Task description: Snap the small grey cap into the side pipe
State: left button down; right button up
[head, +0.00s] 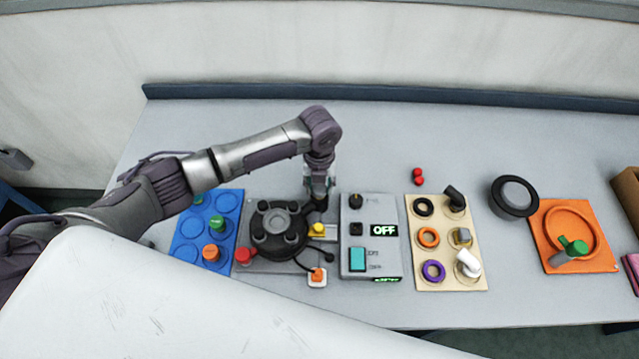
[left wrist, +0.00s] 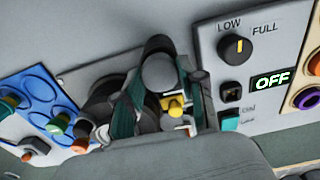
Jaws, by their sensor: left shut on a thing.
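My left gripper (head: 318,192) reaches down from above at the back right edge of the black round tank unit (head: 278,232). In the left wrist view its dark green fingers (left wrist: 160,100) are closed around a grey, round-ended piece (left wrist: 159,72). This looks like the small grey cap, but the fingers hide part of it. A dark pipe-like part (head: 321,204) shows just under the fingertips, probably the side pipe. I cannot tell whether the cap touches it or sits in it. A yellow part (head: 317,230) is just in front. My right gripper is not in view.
A grey control box (head: 386,258) reading OFF stands close on the right. A blue tray (head: 186,232) with coloured knobs is on the left. Beyond the box are a beige board (head: 421,270) with rings and elbows, a black ring (head: 514,194) and an orange plate (head: 548,210).

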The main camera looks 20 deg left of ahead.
pick_arm(q)
jog(key=shift+f, duration=0.1)
dwell(0.3)
jog(key=shift+f+b, duration=0.35)
jog(key=shift+f, duration=0.1)
dwell(0.7)
dwell(0.5)
jog(key=c, duration=0.6)
grip_release()
jog(key=o, duration=0.6)
